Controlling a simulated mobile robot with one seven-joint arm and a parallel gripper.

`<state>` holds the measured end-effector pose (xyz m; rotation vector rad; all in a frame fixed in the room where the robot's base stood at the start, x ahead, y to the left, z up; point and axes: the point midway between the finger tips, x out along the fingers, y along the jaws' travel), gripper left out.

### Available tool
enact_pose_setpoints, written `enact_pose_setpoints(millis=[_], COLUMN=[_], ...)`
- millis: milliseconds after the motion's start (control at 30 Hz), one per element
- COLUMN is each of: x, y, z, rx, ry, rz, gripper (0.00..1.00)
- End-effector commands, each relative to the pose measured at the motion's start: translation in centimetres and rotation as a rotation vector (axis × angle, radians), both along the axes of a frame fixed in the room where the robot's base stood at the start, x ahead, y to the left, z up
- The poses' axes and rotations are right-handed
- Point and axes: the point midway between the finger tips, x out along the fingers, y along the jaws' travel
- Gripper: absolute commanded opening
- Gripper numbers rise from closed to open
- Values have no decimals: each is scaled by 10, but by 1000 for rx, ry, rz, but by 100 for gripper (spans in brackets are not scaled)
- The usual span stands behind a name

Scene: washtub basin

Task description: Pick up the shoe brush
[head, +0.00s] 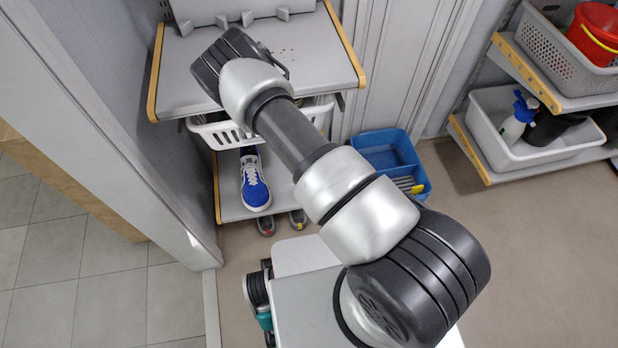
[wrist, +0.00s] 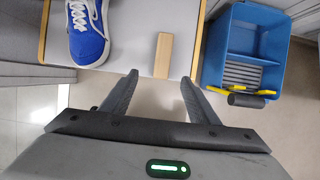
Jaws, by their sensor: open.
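A light wooden block (wrist: 163,55), which looks like the shoe brush, lies on a pale shelf (wrist: 125,40) in the wrist view. One end is at the shelf's front edge; no bristles show. My gripper (wrist: 159,79) is open and empty, its two fingers apart. In the picture the block's near end sits between and just beyond the fingertips; the height gap is hard to judge. I cannot make out the block in the head view, where my arm covers part of the lower shelf (head: 229,205). My fingers are hidden there too.
A blue shoe (wrist: 88,33) is left of the block; it also shows in the head view (head: 255,187). A blue tub (head: 383,138) stands on the right, with yellow-ended tools in the wrist view. A white basket (head: 213,131) hangs below the upper shelf (head: 185,88), above the shoe.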

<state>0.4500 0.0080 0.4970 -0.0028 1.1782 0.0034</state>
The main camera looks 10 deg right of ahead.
Motion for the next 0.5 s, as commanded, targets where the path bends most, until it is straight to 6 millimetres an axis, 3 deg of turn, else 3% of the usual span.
enact_pose_setpoints(millis=[500], x=[38], y=[-1], z=[-97], rx=[1], ry=[0], rz=[-3], gripper=[55])
